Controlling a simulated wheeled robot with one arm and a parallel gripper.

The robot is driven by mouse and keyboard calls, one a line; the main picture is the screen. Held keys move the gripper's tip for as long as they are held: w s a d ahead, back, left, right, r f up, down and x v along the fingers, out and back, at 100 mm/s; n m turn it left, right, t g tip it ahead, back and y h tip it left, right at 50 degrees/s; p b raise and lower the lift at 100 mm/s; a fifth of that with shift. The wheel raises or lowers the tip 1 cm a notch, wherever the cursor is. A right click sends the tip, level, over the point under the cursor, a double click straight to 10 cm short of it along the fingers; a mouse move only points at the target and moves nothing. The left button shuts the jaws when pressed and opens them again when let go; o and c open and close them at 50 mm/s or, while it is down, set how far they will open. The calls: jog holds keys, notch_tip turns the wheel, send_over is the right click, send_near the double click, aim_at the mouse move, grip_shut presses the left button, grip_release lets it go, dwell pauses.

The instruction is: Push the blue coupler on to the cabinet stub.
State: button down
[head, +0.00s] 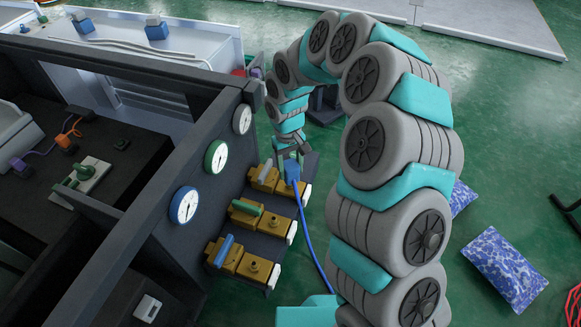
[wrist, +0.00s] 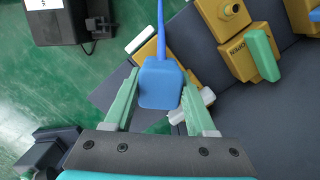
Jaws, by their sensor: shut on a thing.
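The blue coupler (wrist: 160,84) sits between the pale green fingers of my gripper (wrist: 159,92) in the wrist view, and the gripper is shut on it. In the head view the coupler (head: 291,171) is at the far end of the valve row, by the far brass valve block (head: 264,178) with the grey handle. In the wrist view, part of that block (wrist: 112,88) shows left of the coupler. The coupler hides that block's stub, so I cannot tell whether they touch. The middle block's stub (head: 279,225) and the near block's stub (head: 255,266) stand bare.
A blue hose (head: 311,236) runs from the coupler past the valve shelf. The cabinet wall carries blue (head: 185,205), green (head: 216,157) and white (head: 242,119) gauges. Blue patterned bags (head: 504,266) lie on the green floor at right. My arm arches over the middle.

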jog(key=shift+f, duration=1.65)
dwell(1.2)
jog(key=shift+c, duration=0.7)
grip_release()
jog(key=shift+r, duration=0.1)
